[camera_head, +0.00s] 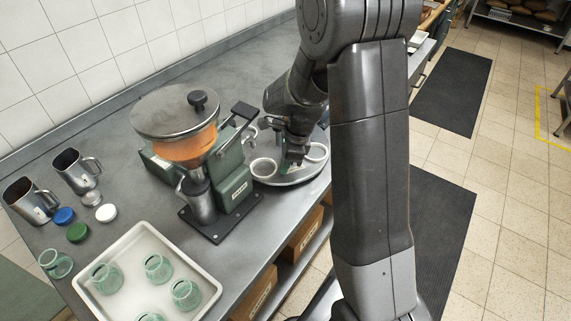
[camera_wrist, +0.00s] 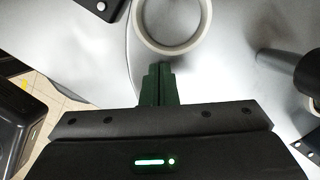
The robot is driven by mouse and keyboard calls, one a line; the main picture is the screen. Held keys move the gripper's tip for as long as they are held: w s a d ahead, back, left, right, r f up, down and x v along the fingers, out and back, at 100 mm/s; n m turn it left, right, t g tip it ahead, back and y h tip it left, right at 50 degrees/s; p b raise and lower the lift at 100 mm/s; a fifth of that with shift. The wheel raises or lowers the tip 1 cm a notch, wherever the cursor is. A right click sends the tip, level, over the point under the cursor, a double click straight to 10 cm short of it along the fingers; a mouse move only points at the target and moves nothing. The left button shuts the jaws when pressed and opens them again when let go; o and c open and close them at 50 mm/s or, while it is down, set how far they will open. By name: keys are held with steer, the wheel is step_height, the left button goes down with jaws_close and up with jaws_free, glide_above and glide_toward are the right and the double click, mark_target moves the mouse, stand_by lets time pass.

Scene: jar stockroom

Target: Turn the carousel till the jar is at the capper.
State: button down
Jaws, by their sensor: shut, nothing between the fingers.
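The carousel (camera_head: 300,179) is a round grey plate on the bench, partly hidden by my arm. It carries pale ring-shaped holders, one at its left (camera_head: 263,168) and one at its right (camera_head: 317,152). A white ring also shows at the top of the wrist view (camera_wrist: 172,46). My gripper (camera_head: 291,166) is low over the carousel, between these holders. Its green fingers (camera_wrist: 157,70) are shut and empty, just below the ring in the wrist view. I cannot tell whether they touch it. I cannot make out a jar on the carousel, nor the capper for certain.
A green machine (camera_head: 237,184) with an orange-filled hopper (camera_head: 187,146) stands close left of the carousel. A white tray (camera_head: 205,307) of glass jars (camera_head: 158,268) is at front left. Metal jugs (camera_head: 76,172) and lids (camera_head: 77,233) stand beyond it.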

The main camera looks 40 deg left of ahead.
mark_target(296, 174)
steer(key=shift+w+d, duration=0.3)
steer(key=shift+d, duration=0.1)
steer(key=shift+w+d, duration=0.4)
steer(key=shift+d, duration=0.25)
steer(key=shift+w+d, duration=0.35)
steer(key=shift+d, duration=0.25)
steer(key=v, duration=1)
steer(key=shift+s+d, duration=0.25)
steer(key=shift+d, duration=0.05)
